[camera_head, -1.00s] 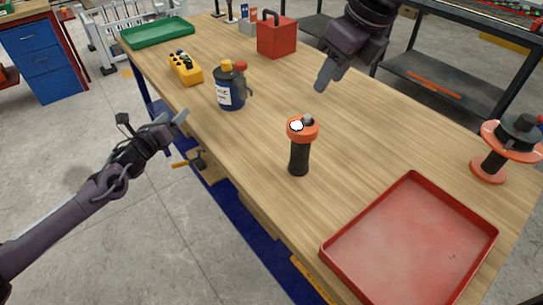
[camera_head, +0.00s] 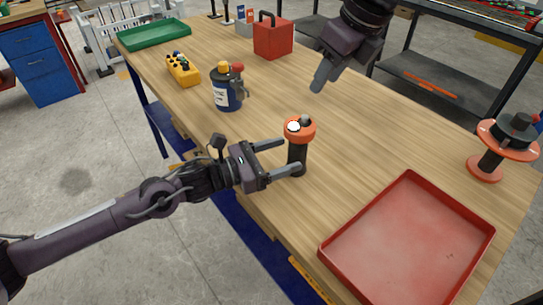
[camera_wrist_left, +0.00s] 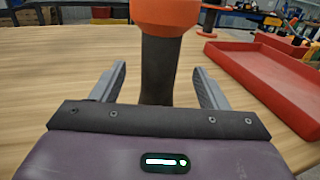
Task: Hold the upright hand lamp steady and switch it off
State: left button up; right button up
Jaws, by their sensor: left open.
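The hand lamp (camera_head: 297,158) stands upright on the wooden bench, with a black handle and an orange head. A bright white lens and a small dark knob show on the head. My left gripper (camera_head: 291,157) is open at handle height, its fingers pointing at the lamp from the left. In the left wrist view the black handle (camera_wrist_left: 158,70) shows between the two spread fingers, with clear gaps on both sides; its foot is hidden by the gripper body. My right gripper (camera_head: 318,84) hangs above the bench, beyond the lamp; its finger opening cannot be made out.
A red tray (camera_head: 405,245) lies at the near right. An orange-flanged reel (camera_head: 487,168) stands at the right edge. A blue canister (camera_head: 227,96), yellow control box (camera_head: 183,70), red box (camera_head: 273,38) and green tray (camera_head: 152,34) lie farther back.

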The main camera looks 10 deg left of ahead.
aim_at(303, 149)
pick_arm(q)
jog(key=x, duration=0.5)
jog(key=shift+w+d, duration=0.25)
jog(key=shift+d, duration=0.1)
jog(key=shift+c, duration=0.2)
jog(key=c, duration=1.2)
pick_arm(e)
grip_shut()
dwell(0.5)
